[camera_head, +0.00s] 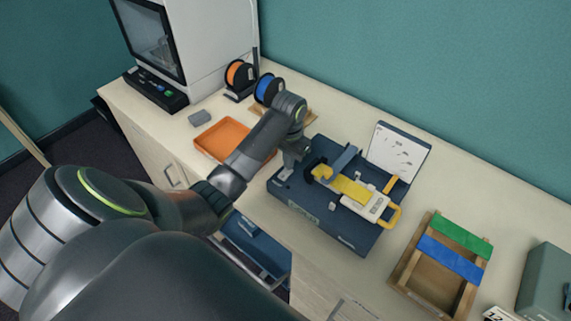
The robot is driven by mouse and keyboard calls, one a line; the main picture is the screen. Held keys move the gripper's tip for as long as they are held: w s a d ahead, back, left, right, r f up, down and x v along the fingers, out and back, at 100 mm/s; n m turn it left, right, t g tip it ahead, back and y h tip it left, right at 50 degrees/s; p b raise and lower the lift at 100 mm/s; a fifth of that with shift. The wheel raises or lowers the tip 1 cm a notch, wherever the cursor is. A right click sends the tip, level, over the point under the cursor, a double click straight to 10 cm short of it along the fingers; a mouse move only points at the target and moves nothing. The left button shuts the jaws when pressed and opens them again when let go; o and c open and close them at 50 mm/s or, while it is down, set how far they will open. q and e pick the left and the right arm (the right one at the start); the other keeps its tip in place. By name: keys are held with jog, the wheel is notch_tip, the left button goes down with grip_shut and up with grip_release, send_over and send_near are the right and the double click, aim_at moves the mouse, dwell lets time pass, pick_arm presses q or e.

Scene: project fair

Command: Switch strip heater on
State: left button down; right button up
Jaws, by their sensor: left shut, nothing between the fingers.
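The strip heater seems to be the dark blue flat unit (340,231) on the bench, with a white-faced panel (397,150) standing at its back. A yellow strip-like piece (345,187) and a white part with a yellow handle (366,202) lie across its top. My left arm reaches in from the left, and its gripper (285,173) points down at the unit's left end. The gripper is shut and empty; its fingertips are small in view, and I cannot tell whether they touch the unit. A switch cannot be made out there. My right gripper is out of view.
An orange tray (217,139) lies behind my left forearm. A 3D printer-like machine (200,40) and orange (238,75) and blue (268,89) spools stand at the back left. A wooden frame (429,272) with green and blue strips and a grey box (546,281) stand at right.

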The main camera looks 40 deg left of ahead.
pick_arm(q)
jog(key=shift+f, duration=0.75)
notch_tip(320, 180, up, 5)
jog(key=p, duration=0.6)
jog(key=shift+r, duration=1.05)
